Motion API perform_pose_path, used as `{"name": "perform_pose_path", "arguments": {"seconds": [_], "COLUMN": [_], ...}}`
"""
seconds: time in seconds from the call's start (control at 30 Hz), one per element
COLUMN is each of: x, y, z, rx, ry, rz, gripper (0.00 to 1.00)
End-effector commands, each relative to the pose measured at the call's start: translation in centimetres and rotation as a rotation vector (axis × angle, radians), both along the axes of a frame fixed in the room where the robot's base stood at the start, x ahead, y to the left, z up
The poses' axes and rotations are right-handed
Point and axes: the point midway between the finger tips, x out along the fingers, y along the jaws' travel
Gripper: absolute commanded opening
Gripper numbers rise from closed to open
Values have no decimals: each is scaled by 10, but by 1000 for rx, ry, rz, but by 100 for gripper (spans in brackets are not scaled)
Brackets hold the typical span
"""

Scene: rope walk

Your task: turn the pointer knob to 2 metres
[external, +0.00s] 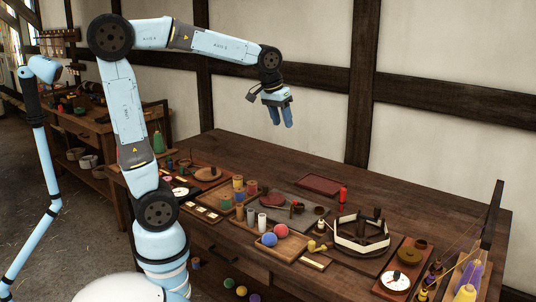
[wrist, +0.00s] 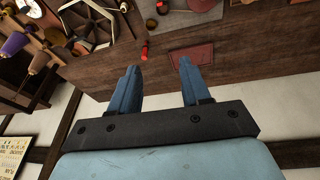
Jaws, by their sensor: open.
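A round white dial (external: 394,281) with a small dark knob at its centre lies on a reddish board at the front right of the bench. Part of a white dial (wrist: 30,8) also shows at the top left of the wrist view. A second, smaller white dial (external: 180,191) lies at the bench's left end. I cannot tell which carries the pointer knob, and the marks are too small to read. My gripper (external: 281,117) is open and empty, high above the back of the bench, well apart from both dials. Its two blue fingers (wrist: 159,67) point down in the external view.
A dark red tray (external: 319,185) and a red upright piece (external: 343,194) are at the back. A white-walled frame (external: 362,247), coloured balls (external: 281,231) and several spools crowd the front. A dark post (external: 491,215) stands at the right end. The back right of the bench is clear.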

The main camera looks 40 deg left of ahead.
Motion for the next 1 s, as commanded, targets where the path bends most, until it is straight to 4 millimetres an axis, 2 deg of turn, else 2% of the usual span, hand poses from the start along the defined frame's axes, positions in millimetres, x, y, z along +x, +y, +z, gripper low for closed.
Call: {"name": "perform_pose_path", "arguments": {"seconds": [0.03,0.2,0.47,0.73,0.9,1.0], "x": [8,27,35,14,-16,-35], "y": [-22,-89,-201,-320,-391,-426], "z": [-4,-17,-50,-102,-142,-164], "rx": [2,6,26,60,88,103], "ry": [17,63,131,194,231,246], "rz": [-16,-43,-80,-116,-136,-144], "gripper": [47,47,47,47,47,47]}}
